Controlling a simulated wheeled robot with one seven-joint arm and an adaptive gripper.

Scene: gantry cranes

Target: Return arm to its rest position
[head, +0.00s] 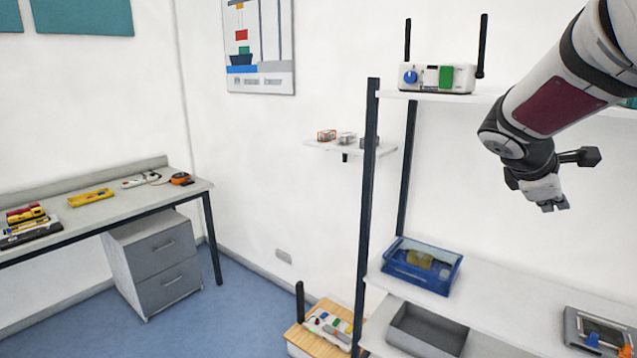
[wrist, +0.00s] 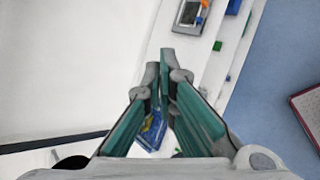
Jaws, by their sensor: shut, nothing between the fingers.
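My gripper (head: 553,205) hangs at the end of my arm at the upper right of the head view, pointing down in the air in front of the shelving. In the wrist view my gripper (wrist: 165,62) has its fingertips together and holds nothing. My arm is raised and reaches in from the top right corner. The blue bin (head: 440,283) stands on the middle shelf, below and left of my gripper, with a yellowish thing inside. It also shows partly behind the fingers in the wrist view (wrist: 152,130).
The shelf rack has a dark post (head: 366,200). A white radio unit (head: 437,77) with antennas stands on the top shelf. A workbench (head: 110,205) stands left.

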